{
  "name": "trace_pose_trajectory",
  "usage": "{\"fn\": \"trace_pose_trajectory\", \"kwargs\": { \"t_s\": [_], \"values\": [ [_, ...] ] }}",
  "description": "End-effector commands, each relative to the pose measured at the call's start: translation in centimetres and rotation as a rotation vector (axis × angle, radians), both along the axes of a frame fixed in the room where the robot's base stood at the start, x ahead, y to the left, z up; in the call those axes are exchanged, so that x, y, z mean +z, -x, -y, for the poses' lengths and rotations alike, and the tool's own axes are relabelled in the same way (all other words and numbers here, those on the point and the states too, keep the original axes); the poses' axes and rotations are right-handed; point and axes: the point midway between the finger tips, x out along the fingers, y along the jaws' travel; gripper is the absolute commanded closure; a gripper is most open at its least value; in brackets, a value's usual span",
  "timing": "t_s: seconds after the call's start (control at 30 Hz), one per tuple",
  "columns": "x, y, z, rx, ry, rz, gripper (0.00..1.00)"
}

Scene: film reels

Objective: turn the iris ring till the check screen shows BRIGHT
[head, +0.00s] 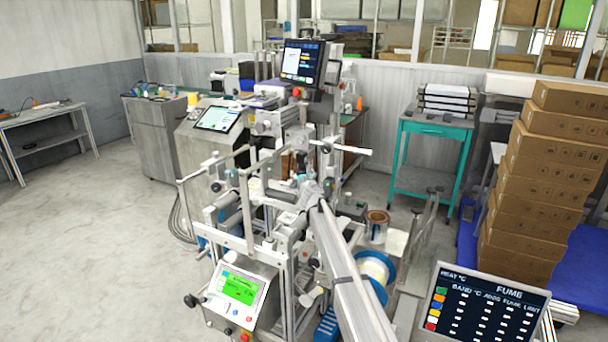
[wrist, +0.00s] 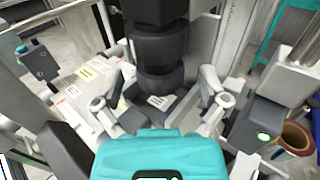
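A black cylinder of stacked rings (wrist: 158,48) stands at the top middle of the wrist view. It looks like a lens barrel, but I cannot tell which band is the iris ring. My gripper (wrist: 161,88) is open, its pale fingers apart to the left and right, below the cylinder in the picture. In the head view my arm hides much of the gripper area. A monitor (head: 303,62) stands above the machine and a green display (head: 239,288) glows at lower left. I cannot read BRIGHT on either.
Metal posts and rails of the machine (head: 247,210) crowd around my gripper. A FUME board (head: 485,305) stands at lower right. Stacked cartons (head: 545,180) and a teal table (head: 432,130) are to the right. The floor (head: 90,240) at left is clear.

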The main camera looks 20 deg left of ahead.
Motion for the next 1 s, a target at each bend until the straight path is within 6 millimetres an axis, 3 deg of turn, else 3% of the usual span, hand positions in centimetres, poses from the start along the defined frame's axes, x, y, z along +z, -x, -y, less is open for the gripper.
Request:
{"fn": "trace_pose_trajectory", "kwargs": {
  "t_s": [0.07, 0.4, 1.0],
  "values": [
    [0.0, 0.02, -0.03, 0.0, 0.0, 0.0, 0.24],
    [0.0, 0.05, -0.08, 0.001, 0.0, 0.0, 0.87],
    [0.04, -0.12, -0.02, 0.137, 0.002, -0.001, 0.89]
  ]
}}
